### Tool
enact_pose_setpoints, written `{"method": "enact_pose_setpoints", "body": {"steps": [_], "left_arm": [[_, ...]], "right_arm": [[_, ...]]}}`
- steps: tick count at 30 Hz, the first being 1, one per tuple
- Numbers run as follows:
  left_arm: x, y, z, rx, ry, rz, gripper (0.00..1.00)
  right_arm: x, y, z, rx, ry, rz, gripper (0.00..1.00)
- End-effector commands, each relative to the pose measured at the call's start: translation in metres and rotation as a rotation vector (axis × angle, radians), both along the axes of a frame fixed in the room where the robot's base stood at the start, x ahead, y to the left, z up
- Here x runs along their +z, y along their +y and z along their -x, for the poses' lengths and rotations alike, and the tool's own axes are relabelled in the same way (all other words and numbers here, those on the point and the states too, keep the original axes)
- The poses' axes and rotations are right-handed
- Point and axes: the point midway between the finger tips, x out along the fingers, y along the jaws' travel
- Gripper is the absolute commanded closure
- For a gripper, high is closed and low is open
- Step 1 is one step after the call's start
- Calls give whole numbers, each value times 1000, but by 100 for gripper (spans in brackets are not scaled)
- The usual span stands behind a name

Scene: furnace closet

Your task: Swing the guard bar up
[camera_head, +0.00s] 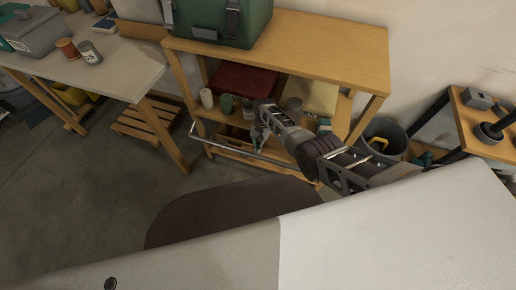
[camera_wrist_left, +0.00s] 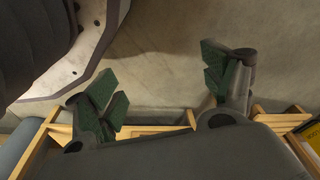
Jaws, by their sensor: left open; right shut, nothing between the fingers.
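The guard bar (camera_head: 222,147) is a thin pale metal rod across the front of the wooden shelf unit (camera_head: 330,48), low down at the level of its lower shelves. Its left end bends up toward the unit's left side. My right arm hides part of the bar's right side. My left gripper (camera_wrist_left: 163,88) is open and empty in the left wrist view; it does not show in the head view.
A green case (camera_head: 220,22) stands on the unit's top. Cups, cans and a red box (camera_head: 243,78) sit on the shelf behind the bar. A workbench (camera_head: 110,70) is at left, a bucket (camera_head: 385,135) at right.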

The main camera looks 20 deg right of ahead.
Motion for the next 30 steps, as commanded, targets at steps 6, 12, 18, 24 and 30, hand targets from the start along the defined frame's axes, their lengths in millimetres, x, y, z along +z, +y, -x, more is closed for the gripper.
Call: {"method": "enact_pose_setpoints", "body": {"steps": [6, 12, 18, 24, 30], "left_arm": [[-11, 5, 4, 2, -5, -5, 18], [-16, 6, 5, 2, -9, -6, 18], [-14, 5, 3, 2, -10, -5, 18], [-9, 4, 2, 1, -1, -5, 18], [-1, 1, 2, 0, 3, -1, 18]], "right_arm": [[3, 4, 3, 1, 5, -7, 100], [3, 5, 4, 1, 10, -10, 100], [4, 5, 4, 1, 22, -15, 100], [5, 5, 4, 1, 33, -24, 100], [5, 5, 5, 0, 45, -30, 100]]}}
